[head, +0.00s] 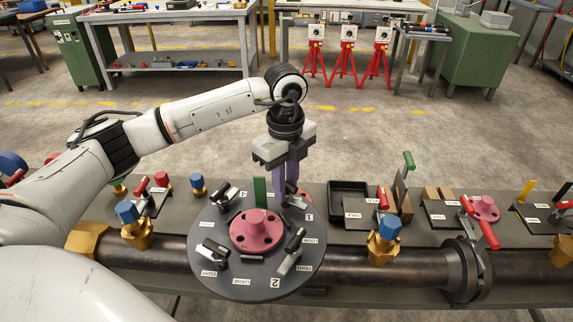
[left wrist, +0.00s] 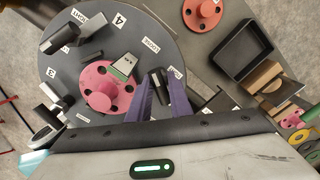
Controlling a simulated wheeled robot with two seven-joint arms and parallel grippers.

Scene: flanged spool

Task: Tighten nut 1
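A dark round plate (head: 222,282) carries a red flanged hub (head: 257,230) and several black lever-like nuts with TIGHT and LOOSE labels. The nut by label 1 (head: 295,200) is at the plate's upper right, partly hidden by my left gripper (head: 285,205). That gripper points down over it with purple fingers. In the left wrist view the two fingertips stand apart, with the dark lever of nut 1 (left wrist: 162,88) between them. Whether they touch it is unclear. My right gripper is not in view.
A green upright block (head: 260,190) stands close left of the fingers. A dark pipe (head: 420,268) with blue-capped brass valves runs along the bench. A black tray (head: 347,203) and red-handled clamps are to the right.

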